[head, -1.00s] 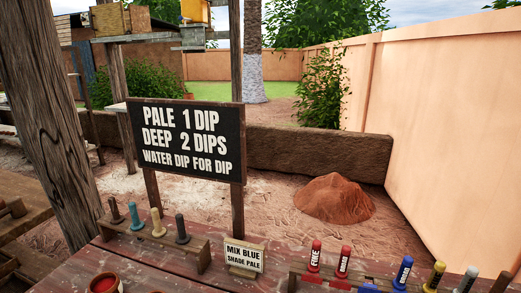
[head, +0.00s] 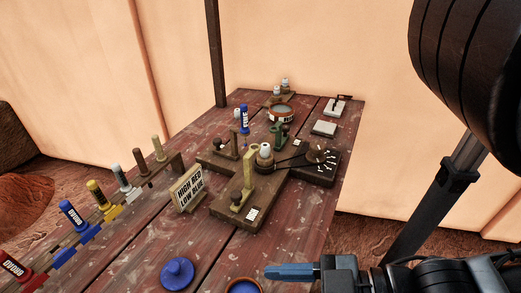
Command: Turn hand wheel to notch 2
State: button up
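A dark wooden wheel-like part (head: 318,152), with a knob and white marks fanned below it, sits at the right end of a wooden rig (head: 240,208) on the table. It looks like the hand wheel. Dark bands run from it to a pale spool (head: 265,150). The notch numbers are too small to read, so its setting cannot be told. My gripper (head: 275,271), with blue fingertips, is at the bottom, near the camera and well apart from the wheel. It is seen side-on, so its opening is hidden. Nothing shows held in it.
A sign (head: 187,189) reading "HIGH RED LOW BLUE" stands left of the rig. A blue lid (head: 177,273) and blue pot (head: 243,287) are at the front. Coloured tubes line the left; a bowl (head: 281,113) is behind.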

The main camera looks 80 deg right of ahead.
aim_at(316, 155)
jog(key=z, duration=1.7)
